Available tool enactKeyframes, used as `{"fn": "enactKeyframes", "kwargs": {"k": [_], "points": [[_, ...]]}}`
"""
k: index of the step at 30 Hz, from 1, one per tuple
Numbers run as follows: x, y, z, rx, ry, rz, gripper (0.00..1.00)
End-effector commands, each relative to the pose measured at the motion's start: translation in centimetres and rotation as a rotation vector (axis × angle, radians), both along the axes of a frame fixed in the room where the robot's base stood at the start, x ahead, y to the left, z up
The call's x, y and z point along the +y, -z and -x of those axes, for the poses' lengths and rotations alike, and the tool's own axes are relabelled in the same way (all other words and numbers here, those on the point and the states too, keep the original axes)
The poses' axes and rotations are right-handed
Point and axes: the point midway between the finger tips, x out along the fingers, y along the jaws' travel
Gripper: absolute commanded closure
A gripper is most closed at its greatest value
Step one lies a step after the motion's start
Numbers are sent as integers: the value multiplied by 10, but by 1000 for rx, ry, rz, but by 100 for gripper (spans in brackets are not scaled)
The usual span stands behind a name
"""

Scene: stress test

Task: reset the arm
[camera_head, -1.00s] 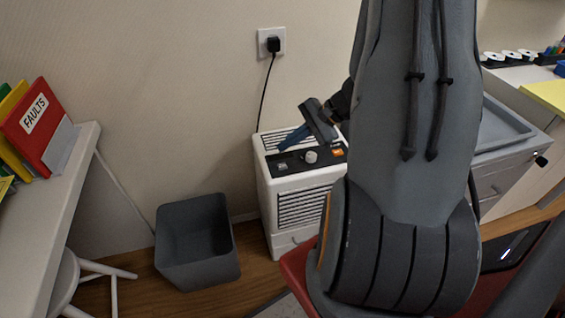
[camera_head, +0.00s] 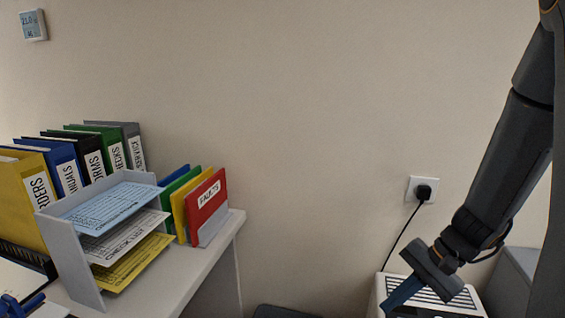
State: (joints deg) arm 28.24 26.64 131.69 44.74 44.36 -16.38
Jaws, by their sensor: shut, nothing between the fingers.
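My arm comes down from the upper right of the head view, dark grey. My gripper (camera_head: 402,294) is at its lower end, with blue fingers pointing down and left. The fingers are closed together with nothing between them. They are in front of or over the top of the white heater-like unit (camera_head: 440,304); I cannot tell whether they touch it. The front of the unit is cut off by the picture's lower edge.
A white desk (camera_head: 215,262) at the left bears binders (camera_head: 68,170), a paper tray stack (camera_head: 75,262) and a red FAULTS folder (camera_head: 207,205). A wall socket (camera_head: 422,188) has a black plug and cord. The dark bin's rim (camera_head: 283,311) shows at the bottom.

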Motion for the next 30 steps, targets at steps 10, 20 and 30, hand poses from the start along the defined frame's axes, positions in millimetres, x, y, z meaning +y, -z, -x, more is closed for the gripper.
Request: {"fn": "enactKeyframes", "kwargs": {"k": [10,20,30], "points": [[58,-80,72,-91,-624,385,100],[69,-106,87,-187,-852,541,100],[68,-106,87,-188,-854,543,100]]}}
